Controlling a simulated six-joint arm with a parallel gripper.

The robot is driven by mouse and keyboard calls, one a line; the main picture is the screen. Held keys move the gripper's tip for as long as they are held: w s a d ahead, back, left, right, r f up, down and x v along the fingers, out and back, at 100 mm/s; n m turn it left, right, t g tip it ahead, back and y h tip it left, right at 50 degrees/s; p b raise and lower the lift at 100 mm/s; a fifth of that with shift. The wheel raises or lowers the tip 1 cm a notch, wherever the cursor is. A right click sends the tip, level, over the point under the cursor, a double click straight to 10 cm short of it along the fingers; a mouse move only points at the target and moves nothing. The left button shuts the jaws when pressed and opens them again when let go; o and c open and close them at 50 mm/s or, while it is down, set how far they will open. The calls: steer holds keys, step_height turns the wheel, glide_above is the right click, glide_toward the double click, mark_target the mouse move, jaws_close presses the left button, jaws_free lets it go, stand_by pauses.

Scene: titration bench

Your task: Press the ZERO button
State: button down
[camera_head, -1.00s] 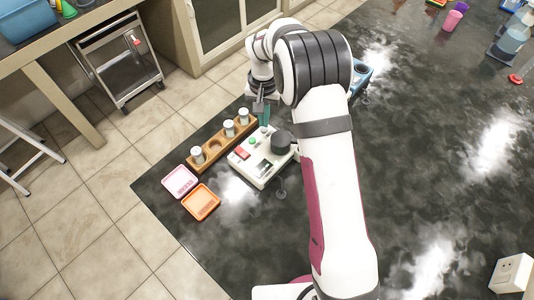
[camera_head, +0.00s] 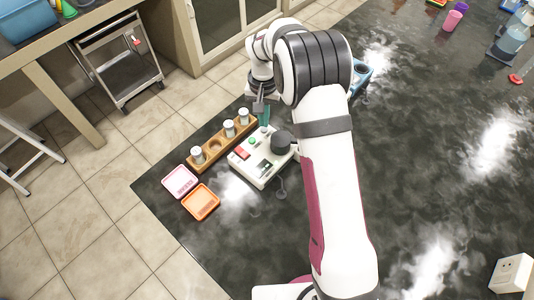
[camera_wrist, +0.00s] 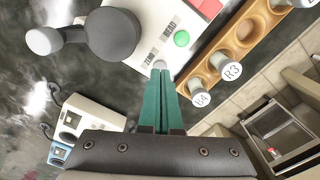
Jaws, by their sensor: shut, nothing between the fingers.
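A white titrator box (camera_head: 258,170) stands on the dark bench, with a red button (camera_head: 241,152), a green button (camera_head: 252,141) and a dark round part. In the wrist view, the box (camera_wrist: 155,22) shows the green button (camera_wrist: 182,39) and part of the red one (camera_wrist: 207,8). A small pale grey button (camera_wrist: 160,65) sits at my fingertips.
A wooden rack (camera_head: 208,158) with several capped vials stands beside the box. A pink tray (camera_head: 180,181) and an orange tray (camera_head: 201,202) lie near the bench edge. White and blue devices (camera_wrist: 90,117) stand on the other side of my gripper.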

steer(key=shift+f, duration=0.95)
stand_by(0.3)
step_height(320, 180, up, 6)
steer(key=shift+r, duration=0.8)
steer(key=s+d+r+m, duration=0.1)
steer(key=s+d+r, duration=0.3)
steer(key=s+r, duration=0.8)
steer(key=s+f+m+y, duration=0.1)
steer(key=s+f, duration=0.2)
steer(key=s, duration=1.9)
steer(key=shift+d+m+y, duration=0.25)
steer(key=shift+m+y, duration=0.05)
steer(key=shift+y, duration=0.1)
